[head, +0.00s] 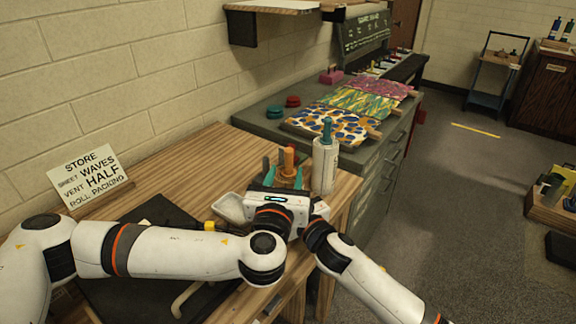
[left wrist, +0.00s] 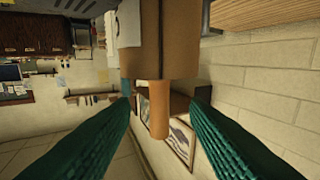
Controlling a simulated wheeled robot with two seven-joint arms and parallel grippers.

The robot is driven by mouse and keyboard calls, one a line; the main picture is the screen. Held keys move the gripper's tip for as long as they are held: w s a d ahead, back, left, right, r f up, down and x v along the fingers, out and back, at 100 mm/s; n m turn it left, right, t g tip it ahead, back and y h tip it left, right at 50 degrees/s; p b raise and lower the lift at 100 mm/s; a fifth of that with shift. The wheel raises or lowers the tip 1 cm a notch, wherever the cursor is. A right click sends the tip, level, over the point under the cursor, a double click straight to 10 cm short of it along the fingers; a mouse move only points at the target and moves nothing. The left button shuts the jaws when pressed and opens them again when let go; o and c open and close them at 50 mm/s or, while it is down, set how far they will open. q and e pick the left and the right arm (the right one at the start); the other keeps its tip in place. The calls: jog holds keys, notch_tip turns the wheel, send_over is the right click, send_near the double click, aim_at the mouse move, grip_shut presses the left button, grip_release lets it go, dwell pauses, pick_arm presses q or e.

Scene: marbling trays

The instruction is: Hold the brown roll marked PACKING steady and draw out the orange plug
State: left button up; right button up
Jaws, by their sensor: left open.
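The brown roll (left wrist: 182,40) fills the upper middle of my left wrist view, which is upside down. Its PACKING mark is not readable. The orange plug (left wrist: 158,108) sticks out of the roll's end; it also shows upright in the head view (head: 289,158). My left gripper (head: 283,172) is open, with green fingers on either side of the plug and gaps to both; they also show in the left wrist view (left wrist: 160,105). In the head view my left wrist hides most of the roll. My right arm reaches in from the right, but its gripper is hidden.
A white dish (head: 230,208) lies to the left. A lettered sign (head: 90,175) stands against the wall. A grey cabinet (head: 366,168) with patterned sheets is beyond the wooden table.

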aim_at(288, 167)
pick_arm(q)
jog(key=shift+w+d, duration=0.2)
jog(key=shift+w, duration=0.95)
jog(key=shift+w+d, duration=0.15)
jog(key=shift+w, duration=1)
grip_shut()
